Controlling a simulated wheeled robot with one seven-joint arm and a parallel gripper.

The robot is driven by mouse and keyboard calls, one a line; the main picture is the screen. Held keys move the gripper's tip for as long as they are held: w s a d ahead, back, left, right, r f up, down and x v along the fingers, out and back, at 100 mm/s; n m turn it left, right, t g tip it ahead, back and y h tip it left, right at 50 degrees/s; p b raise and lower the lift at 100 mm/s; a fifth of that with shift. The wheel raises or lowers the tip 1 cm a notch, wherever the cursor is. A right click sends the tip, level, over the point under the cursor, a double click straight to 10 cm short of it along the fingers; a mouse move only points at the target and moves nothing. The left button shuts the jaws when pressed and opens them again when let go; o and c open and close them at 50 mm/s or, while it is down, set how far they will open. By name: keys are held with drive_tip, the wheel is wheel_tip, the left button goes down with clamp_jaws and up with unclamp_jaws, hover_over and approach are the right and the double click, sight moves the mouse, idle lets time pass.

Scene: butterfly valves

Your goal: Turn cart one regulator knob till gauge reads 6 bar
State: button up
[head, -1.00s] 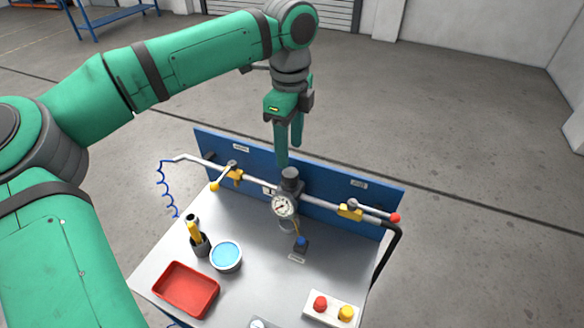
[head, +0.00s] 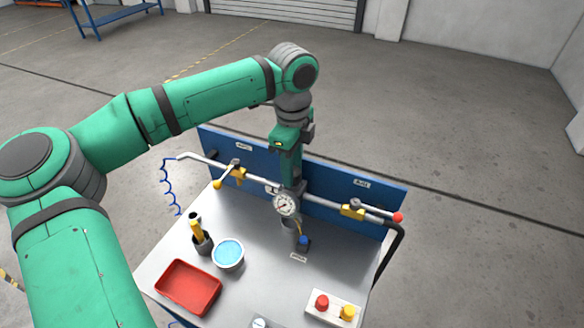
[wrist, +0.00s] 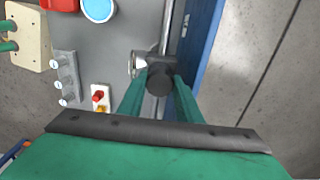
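The regulator's dark round knob (wrist: 160,79) shows in the wrist view between the tips of my gripper (wrist: 159,82). The fingers are apart, one on each side of it, and I see no clear grip on it. In the head view my gripper (head: 291,178) points straight down over the regulator and hides the knob. The white round gauge (head: 286,204) faces the head camera just below the fingers. Its needle is too small to read surely. In the wrist view the gauge (wrist: 136,65) shows edge-on, left of the knob.
A pipe with two yellow valves (head: 352,209) runs along the blue back panel (head: 335,184). The grey cart top (head: 258,285) holds a red tray (head: 188,287), a blue-filled bowl (head: 228,253), a dark cup (head: 202,243) and a button box (head: 333,308).

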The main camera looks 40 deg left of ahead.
drive_tip(key=shift+c, duration=1.2)
